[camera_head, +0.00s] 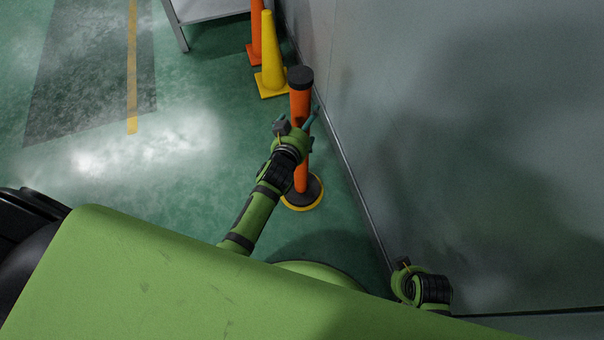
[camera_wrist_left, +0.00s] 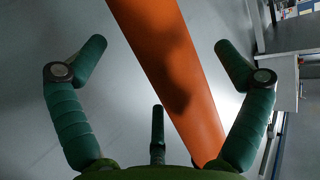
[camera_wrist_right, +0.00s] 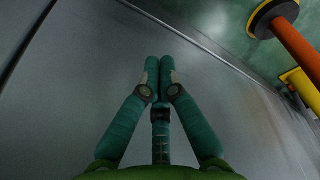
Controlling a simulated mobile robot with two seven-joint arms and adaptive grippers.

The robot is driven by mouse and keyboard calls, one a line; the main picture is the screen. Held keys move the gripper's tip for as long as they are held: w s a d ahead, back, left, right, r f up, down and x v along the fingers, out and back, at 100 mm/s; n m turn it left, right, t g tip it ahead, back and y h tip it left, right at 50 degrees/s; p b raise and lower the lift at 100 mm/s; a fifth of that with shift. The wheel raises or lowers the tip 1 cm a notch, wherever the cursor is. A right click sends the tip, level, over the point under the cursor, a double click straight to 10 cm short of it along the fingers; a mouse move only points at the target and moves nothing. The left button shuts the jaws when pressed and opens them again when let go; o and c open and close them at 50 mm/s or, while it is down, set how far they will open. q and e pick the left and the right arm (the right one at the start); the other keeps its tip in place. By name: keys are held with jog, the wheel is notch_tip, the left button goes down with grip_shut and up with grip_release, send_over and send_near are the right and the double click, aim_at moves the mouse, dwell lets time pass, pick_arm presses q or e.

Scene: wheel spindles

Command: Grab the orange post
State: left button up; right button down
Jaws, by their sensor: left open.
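The orange post (camera_head: 299,100) stands upright by the wall, with a black cap and a round black base (camera_head: 304,193) with a yellow rim. My left gripper (camera_head: 297,120) is at the post's upper part and hides some of it. In the left wrist view, my left gripper's fingers (camera_wrist_left: 160,48) are spread wide, with the orange post (camera_wrist_left: 172,65) crossing at a slant between them. I see no finger closed on it. In the right wrist view, my right gripper (camera_wrist_right: 160,64) has its fingertips together with nothing between them. The post's lower end (camera_wrist_right: 295,47) shows at upper right there.
A yellow cone (camera_head: 268,60) and an orange cone (camera_head: 256,35) stand behind the post. A grey table (camera_head: 205,10) is at the back. The grey wall (camera_head: 450,130) runs close along the right side. Open green floor (camera_head: 190,185) lies to the left.

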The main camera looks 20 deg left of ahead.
pick_arm(q)
jog(key=shift+x, duration=1.05)
jog(key=c, duration=1.8)
jog(key=shift+w+r, duration=0.15)
jog(key=shift+r, duration=0.1)
pick_arm(e)
jog(key=shift+w+r, duration=0.3)
jog(key=shift+r, duration=0.5)
pick_arm(q)
jog(key=shift+r, duration=0.1)
